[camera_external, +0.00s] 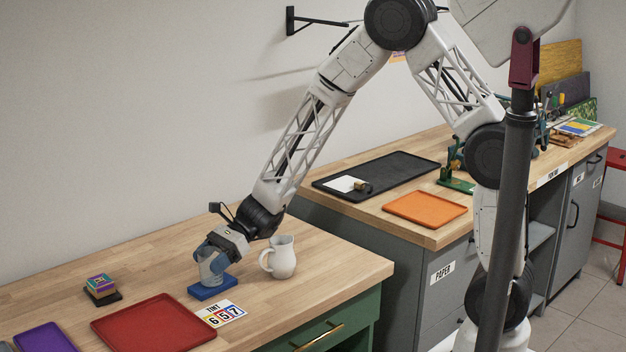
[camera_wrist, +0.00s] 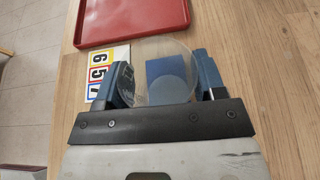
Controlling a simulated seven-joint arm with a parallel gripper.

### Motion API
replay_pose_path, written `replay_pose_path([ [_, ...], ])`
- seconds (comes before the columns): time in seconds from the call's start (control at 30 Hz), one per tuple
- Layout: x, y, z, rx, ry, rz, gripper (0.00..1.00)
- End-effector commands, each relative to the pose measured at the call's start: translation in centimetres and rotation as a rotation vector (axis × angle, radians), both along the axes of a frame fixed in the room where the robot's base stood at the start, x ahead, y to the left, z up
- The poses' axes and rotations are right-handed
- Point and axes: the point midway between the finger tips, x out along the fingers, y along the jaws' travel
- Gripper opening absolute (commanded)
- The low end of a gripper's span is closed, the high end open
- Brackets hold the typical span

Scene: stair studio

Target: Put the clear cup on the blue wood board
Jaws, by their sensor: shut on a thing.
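The clear cup (camera_wrist: 160,62) is between the two blue fingers of my gripper (camera_wrist: 165,80) in the wrist view, its round rim toward the camera. My gripper (camera_external: 213,266) is shut on the cup in the external view, where the cup is mostly hidden by the fingers. The blue wood board (camera_external: 212,290) lies on the wooden bench directly below the cup. It also shows through and beside the cup in the wrist view (camera_wrist: 178,66). I cannot tell whether the cup's base touches the board.
A white pitcher (camera_external: 281,262) stands close to the right of my gripper. A number card (camera_external: 220,314) and a red tray (camera_external: 152,326) lie in front and to the left. Stacked colored blocks (camera_external: 101,286) and a purple tray (camera_external: 46,338) are farther left. Bench behind the board is clear.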

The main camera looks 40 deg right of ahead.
Motion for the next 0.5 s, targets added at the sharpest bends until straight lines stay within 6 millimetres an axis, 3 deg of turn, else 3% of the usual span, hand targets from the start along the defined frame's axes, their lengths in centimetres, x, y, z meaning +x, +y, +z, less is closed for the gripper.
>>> replay_pose_path([
  [0.43, -0.01, 0.0, -0.38, 0.0, 0.0, 0.0, 0.41],
  [0.47, -0.01, 0.0, -0.4, 0.0, 0.0, 0.0, 0.65],
  [0.5, -0.01, 0.0, -0.37, 0.0, 0.0, 0.0, 0.71],
])
